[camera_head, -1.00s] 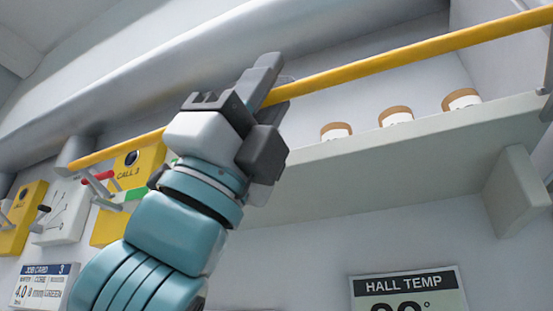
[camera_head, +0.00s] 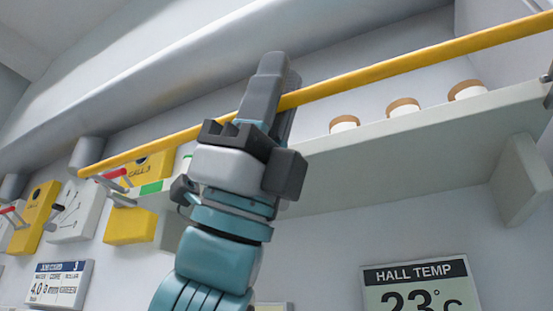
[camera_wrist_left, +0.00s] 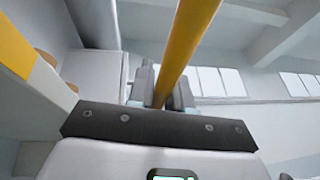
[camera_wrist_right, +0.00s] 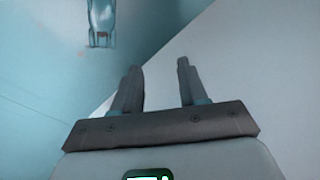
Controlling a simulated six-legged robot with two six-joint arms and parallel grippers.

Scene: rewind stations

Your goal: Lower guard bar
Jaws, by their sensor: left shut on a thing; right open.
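The yellow guard bar (camera_head: 400,68) runs slanted across the head view, from low at the left to high at the right, in front of a shelf. My left gripper (camera_head: 267,92) is shut around the bar near its middle. In the left wrist view the bar (camera_wrist_left: 187,45) passes between the fingers of the left gripper (camera_wrist_left: 162,92). My right gripper shows only in its own wrist view (camera_wrist_right: 156,85). It is open with nothing between its fingers.
A pale shelf (camera_head: 400,150) behind the bar holds several brown-topped white rolls (camera_head: 403,107). Yellow call boxes (camera_head: 35,215) and a job card (camera_head: 60,284) are on the wall at left. A hall temperature display (camera_head: 420,290) is at lower right.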

